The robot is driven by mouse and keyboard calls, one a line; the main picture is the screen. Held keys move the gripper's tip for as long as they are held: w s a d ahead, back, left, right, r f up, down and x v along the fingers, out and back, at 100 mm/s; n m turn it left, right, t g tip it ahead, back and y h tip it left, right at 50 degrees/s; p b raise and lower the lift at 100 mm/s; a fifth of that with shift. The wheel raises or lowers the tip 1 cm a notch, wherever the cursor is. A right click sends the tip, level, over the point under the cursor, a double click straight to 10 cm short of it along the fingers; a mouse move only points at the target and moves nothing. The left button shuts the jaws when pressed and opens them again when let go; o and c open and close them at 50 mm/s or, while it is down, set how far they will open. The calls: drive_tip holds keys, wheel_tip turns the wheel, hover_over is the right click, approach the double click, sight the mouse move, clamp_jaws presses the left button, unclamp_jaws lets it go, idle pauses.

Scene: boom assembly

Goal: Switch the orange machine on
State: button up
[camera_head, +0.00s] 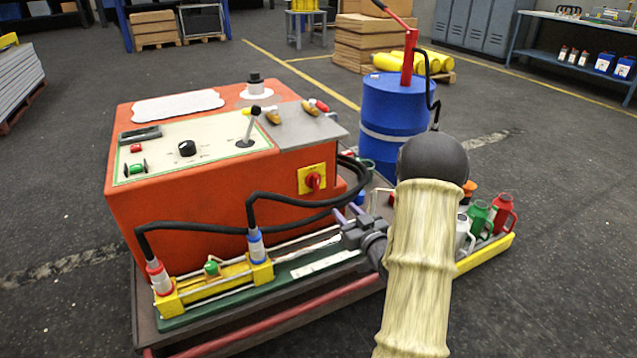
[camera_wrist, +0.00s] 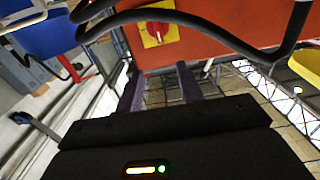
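The orange machine (camera_head: 200,210) stands on a low base at the left of the head view. Its side carries a red rotary switch (camera_head: 313,181) on a yellow plate, also seen in the wrist view (camera_wrist: 156,31). The top panel has a red button (camera_head: 136,148), a green button (camera_head: 137,169), a black knob (camera_head: 187,148) and a lever (camera_head: 249,126). My gripper (camera_head: 348,212) is low and to the right of the switch, apart from it. In the wrist view its two purple fingers (camera_wrist: 159,82) are apart with nothing between them, pointing toward the switch plate.
Black hoses (camera_head: 300,201) loop in front of the machine near the switch and cross the wrist view. A yellow-ended cylinder (camera_head: 215,283) lies in front. A blue drum (camera_head: 393,120) with a red pump stands behind. Several cans (camera_head: 481,216) stand at the right.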

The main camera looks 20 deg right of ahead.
sight(318, 180)
drive_tip(key=w+b, duration=0.1)
drive_tip(key=w, duration=0.4)
drive_tip(key=w+b, duration=0.1)
drive_tip(key=w, duration=0.4)
drive_tip(key=w+b, duration=0.1)
drive_tip(key=w, duration=0.5)
drive_tip(key=shift+a+f+b, duration=0.1)
drive_tip(key=shift+a+b, duration=0.2)
drive_tip(key=shift+w, duration=0.5)
clamp_jaws()
